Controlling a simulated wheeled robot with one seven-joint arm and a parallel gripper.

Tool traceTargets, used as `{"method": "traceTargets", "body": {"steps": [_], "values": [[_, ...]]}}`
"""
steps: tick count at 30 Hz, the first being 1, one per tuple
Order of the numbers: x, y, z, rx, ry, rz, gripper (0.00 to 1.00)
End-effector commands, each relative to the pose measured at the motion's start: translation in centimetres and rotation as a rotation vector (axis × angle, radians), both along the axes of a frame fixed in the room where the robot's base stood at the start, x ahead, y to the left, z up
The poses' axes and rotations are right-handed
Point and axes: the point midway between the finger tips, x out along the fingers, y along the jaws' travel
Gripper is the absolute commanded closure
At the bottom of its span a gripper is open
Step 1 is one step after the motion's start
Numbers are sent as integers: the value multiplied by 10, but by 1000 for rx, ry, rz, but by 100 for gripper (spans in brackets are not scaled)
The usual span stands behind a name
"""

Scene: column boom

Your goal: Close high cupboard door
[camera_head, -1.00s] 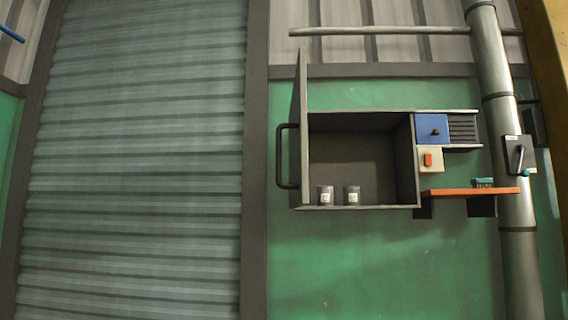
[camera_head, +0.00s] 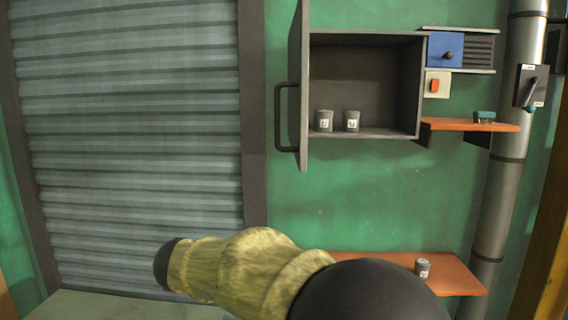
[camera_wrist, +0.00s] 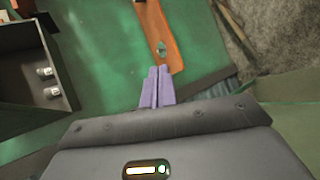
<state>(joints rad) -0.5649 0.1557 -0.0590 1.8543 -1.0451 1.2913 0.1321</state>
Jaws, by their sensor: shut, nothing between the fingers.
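The high cupboard (camera_head: 365,85) is a grey open box on the green wall. Its door (camera_head: 304,90) stands open at the left side, swung out from the wall, with a dark bar handle (camera_head: 284,117) on its outer face. Two grey cans, a left one (camera_head: 324,121) and a right one (camera_head: 351,121), stand inside. In the wrist view the cupboard (camera_wrist: 40,78) is at the left edge with the cans in it. My gripper (camera_wrist: 158,72) shows there with its purple fingers together and empty, apart from the cupboard. The gripper is not visible in the head view, where my arm crosses the bottom.
An orange shelf (camera_head: 472,125) with a small green-topped item (camera_head: 484,116) is right of the cupboard. A lower orange shelf (camera_head: 455,272) holds a can (camera_head: 422,267). A blue drawer (camera_head: 445,50) and a grey pipe (camera_head: 505,180) are at the right. A shutter (camera_head: 130,130) fills the left.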

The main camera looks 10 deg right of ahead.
Motion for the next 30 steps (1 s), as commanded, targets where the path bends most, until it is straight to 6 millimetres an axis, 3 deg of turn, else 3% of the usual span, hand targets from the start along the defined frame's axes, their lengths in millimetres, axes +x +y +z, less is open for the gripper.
{"method": "traceTargets", "body": {"steps": [1, 6, 9, 12, 15, 30], "values": [[6, 12, 51, -57, -52, 13, 100], [12, 46, 174, -237, -255, 10, 100], [7, 63, 232, -310, -370, -10, 100], [0, 75, 267, -353, -450, -29, 100], [-4, 79, 280, -370, -486, -41, 100], [1, 70, 280, -373, -487, -44, 100]]}}
